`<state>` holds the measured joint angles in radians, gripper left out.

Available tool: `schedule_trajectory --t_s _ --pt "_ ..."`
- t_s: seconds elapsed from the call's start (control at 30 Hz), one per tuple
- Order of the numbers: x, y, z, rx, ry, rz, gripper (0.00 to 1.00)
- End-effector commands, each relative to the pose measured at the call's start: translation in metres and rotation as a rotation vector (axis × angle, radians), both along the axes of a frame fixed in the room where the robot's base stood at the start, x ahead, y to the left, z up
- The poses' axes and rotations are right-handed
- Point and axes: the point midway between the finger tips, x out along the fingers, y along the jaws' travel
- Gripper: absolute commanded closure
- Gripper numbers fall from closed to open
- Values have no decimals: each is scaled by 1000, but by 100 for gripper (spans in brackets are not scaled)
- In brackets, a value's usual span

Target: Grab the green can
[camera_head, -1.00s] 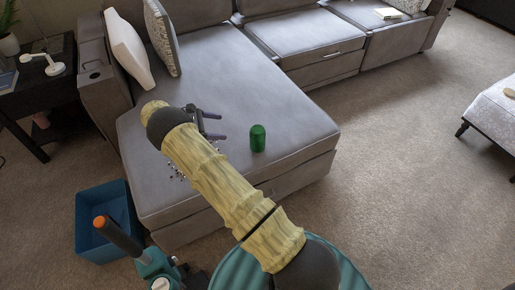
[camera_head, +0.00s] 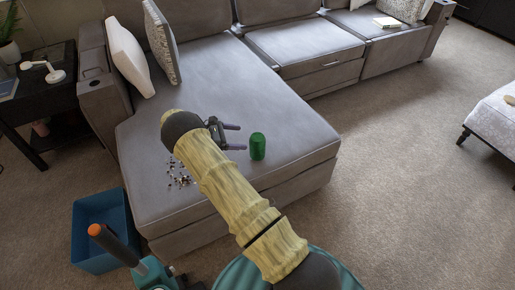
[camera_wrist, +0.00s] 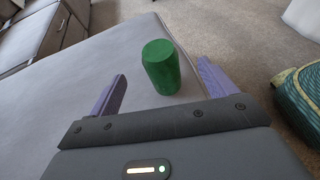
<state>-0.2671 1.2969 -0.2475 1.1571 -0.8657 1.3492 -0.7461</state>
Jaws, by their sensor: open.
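The green can (camera_head: 258,146) stands upright on the chaise part of the grey sofa (camera_head: 215,75). My gripper (camera_head: 238,137) is open and empty just left of the can in the head view, its two purple fingers pointing toward it. In the wrist view the can (camera_wrist: 161,67) stands ahead of the gripper (camera_wrist: 163,88), between the lines of the two fingers and slightly beyond their tips. I see no contact between the fingers and the can.
Small dark bits (camera_head: 178,172) lie scattered on the chaise near my arm. A blue bin (camera_head: 100,235) stands on the carpet at the lower left. Cushions (camera_head: 128,58) lean at the back left. A black side table (camera_head: 40,95) stands at the far left.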

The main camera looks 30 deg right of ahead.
Motion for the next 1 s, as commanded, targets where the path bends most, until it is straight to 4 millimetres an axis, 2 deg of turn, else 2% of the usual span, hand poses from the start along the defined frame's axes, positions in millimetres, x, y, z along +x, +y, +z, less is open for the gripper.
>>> schedule_trajectory --t_s 0.1,0.2,0.67,1.0 --pt "-4 -20 -10 0 2 -2 16" --pt "-6 -31 -14 0 0 -1 16" --pt "-7 -39 -17 0 0 0 16" --pt "-12 -80 -35 0 1 -1 16"
